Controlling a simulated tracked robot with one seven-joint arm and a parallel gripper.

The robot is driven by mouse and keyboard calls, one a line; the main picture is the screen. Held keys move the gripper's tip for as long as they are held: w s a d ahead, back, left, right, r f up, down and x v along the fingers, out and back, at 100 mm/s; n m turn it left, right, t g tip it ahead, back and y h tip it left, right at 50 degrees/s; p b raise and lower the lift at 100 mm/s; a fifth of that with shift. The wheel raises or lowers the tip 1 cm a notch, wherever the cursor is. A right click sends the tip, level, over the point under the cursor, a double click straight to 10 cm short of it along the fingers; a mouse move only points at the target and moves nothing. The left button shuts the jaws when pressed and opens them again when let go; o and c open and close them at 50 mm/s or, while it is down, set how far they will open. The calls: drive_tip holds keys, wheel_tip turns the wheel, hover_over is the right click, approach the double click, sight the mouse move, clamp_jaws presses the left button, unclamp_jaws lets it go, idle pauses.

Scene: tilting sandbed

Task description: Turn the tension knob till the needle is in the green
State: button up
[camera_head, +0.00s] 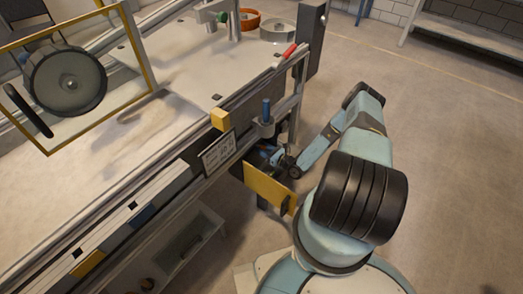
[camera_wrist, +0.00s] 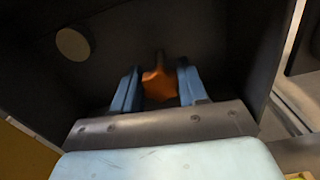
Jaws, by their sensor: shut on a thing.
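The tension knob (camera_wrist: 159,86) is orange and lobed, and sits inside a dark box-like recess in the wrist view. My gripper (camera_wrist: 158,90) has its blue fingers on either side of the knob and is shut on it. In the head view my gripper (camera_head: 272,154) reaches into the side of the bench by a yellow panel, and the knob is hidden there. I cannot make out a needle or a green band in either view.
A yellow panel (camera_head: 268,188) stands out from the bench side, close to my gripper. A small framed label plate (camera_head: 218,153) is left of it. A blue-topped post (camera_head: 266,112) rises above. The floor to the right is clear.

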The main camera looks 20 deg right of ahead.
drive_tip(key=shift+m, duration=0.6)
drive_tip(key=o, duration=1)
drive_tip(key=v, duration=1.3)
drive_tip(key=shift+s+d, duration=0.25)
drive_tip(key=shift+s, duration=0.05)
